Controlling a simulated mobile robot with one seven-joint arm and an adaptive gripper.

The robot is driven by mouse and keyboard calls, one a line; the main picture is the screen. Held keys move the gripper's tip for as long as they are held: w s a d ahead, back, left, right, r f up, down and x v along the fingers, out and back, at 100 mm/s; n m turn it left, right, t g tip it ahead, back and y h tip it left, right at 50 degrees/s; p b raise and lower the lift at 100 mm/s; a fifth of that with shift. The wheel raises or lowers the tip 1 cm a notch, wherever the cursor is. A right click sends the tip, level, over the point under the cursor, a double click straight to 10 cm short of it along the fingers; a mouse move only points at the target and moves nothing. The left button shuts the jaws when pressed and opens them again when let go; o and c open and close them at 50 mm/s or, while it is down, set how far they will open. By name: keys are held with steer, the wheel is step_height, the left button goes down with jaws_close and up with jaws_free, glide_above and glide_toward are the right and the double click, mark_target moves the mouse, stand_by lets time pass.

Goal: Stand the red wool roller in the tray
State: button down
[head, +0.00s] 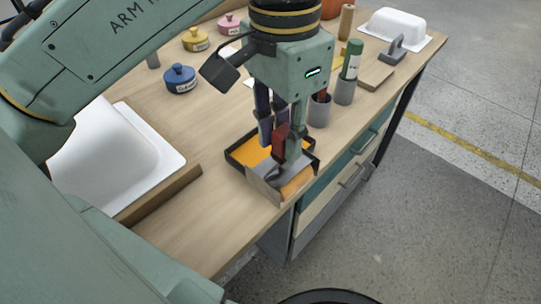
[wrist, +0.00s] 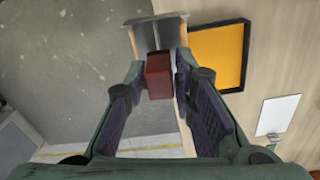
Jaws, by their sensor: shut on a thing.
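My gripper (head: 280,150) is shut on a red block-like part (head: 280,134), which I take to be the red wool roller. It shows between the fingers (wrist: 165,85) in the wrist view as a red end (wrist: 158,76). A grey flared shape (wrist: 150,38) shows beyond it and seems to belong to the held thing, but I cannot be sure. The tray (head: 236,154) has a black rim and an orange floor. The grey shape (head: 268,184) overlaps the tray's near side in the head view. Whether it touches the tray I cannot tell.
Grey cups (head: 319,112) with upright tools stand right behind the tray, one holding a green-and-white tube (head: 352,60). Blue (head: 180,79) and yellow (head: 195,39) lidded pots are behind left. A white basin (head: 120,150) is left. The bench's front edge is close.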

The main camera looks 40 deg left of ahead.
steer(key=s+a+f, duration=0.1)
steer(key=s+f, duration=0.1)
steer(key=s, duration=0.3)
steer(key=w+a+f, duration=0.2)
steer(key=w+a, duration=0.1)
steer(key=w, duration=0.4)
steer(key=w+a+f+p, duration=0.1)
steer(key=w+a+f, duration=0.2)
steer(key=w, duration=0.3)
steer(key=shift+w+a+f+n, duration=0.15)
steer(key=shift+w+a+n, duration=0.25)
steer(key=shift+a, duration=0.15)
steer(key=shift+f, duration=0.2)
steer(key=c, duration=1.3)
jaws_free()
steer(key=shift+c, duration=0.2)
